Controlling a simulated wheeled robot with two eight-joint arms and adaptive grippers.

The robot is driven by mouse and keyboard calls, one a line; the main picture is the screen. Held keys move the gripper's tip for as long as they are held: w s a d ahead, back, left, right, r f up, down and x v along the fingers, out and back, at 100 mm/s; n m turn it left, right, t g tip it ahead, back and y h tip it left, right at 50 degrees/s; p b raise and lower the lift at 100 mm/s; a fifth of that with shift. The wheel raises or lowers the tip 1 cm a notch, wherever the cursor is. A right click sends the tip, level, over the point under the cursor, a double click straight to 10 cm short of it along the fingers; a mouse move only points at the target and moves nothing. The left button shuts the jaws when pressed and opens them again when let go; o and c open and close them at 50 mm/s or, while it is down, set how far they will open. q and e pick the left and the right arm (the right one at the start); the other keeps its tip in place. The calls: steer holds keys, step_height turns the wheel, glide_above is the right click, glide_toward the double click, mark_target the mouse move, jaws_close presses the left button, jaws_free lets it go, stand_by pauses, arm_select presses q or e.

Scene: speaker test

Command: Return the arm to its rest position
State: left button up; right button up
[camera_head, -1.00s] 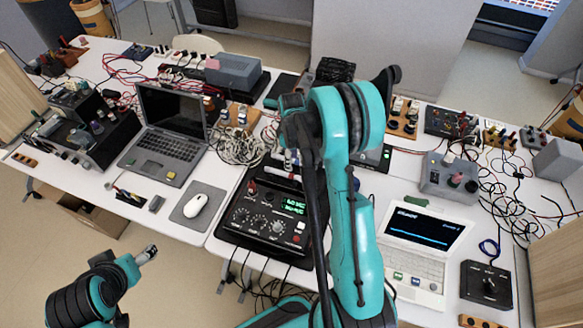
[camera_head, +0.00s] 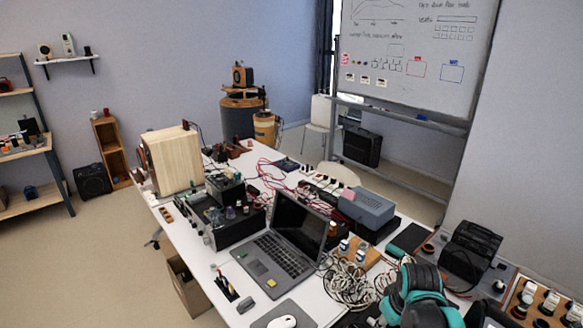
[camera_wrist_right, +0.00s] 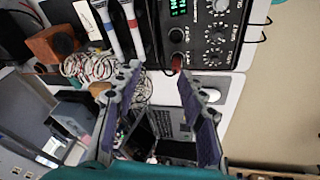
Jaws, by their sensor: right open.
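My right arm shows only as a teal and black joint (camera_head: 418,298) at the bottom right of the head view, over the table's near side. My right gripper (camera_wrist_right: 158,82) is open in the right wrist view, its two dark fingers apart with nothing held between them. Below it are a black instrument (camera_wrist_right: 200,42) with knobs and a green display, and two pens (camera_wrist_right: 120,28) beside it. The right gripper itself cannot be made out in the head view. My left arm and gripper are not in view.
The white table (camera_head: 190,240) is crowded. It carries a laptop (camera_head: 285,245), a wooden speaker box (camera_head: 172,160), a grey-blue device (camera_head: 366,207), a white mouse (camera_head: 282,321) and coiled cables (camera_head: 350,282). A whiteboard (camera_head: 415,60) stands behind.

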steer(key=s+a+f+m+t+b, duration=0.1)
steer(key=s+a+m+t+b, duration=0.1)
steer(key=s, duration=0.3)
steer(key=s+a+f+m+t+b, duration=0.1)
steer(key=s+a+m+b, duration=0.1)
steer(key=s+a, duration=0.2)
steer(key=shift+s+a+t+y, duration=0.3)
steer(key=shift+s+t, duration=0.1)
steer(key=shift+s, duration=0.85)
steer(key=shift+f, duration=0.1)
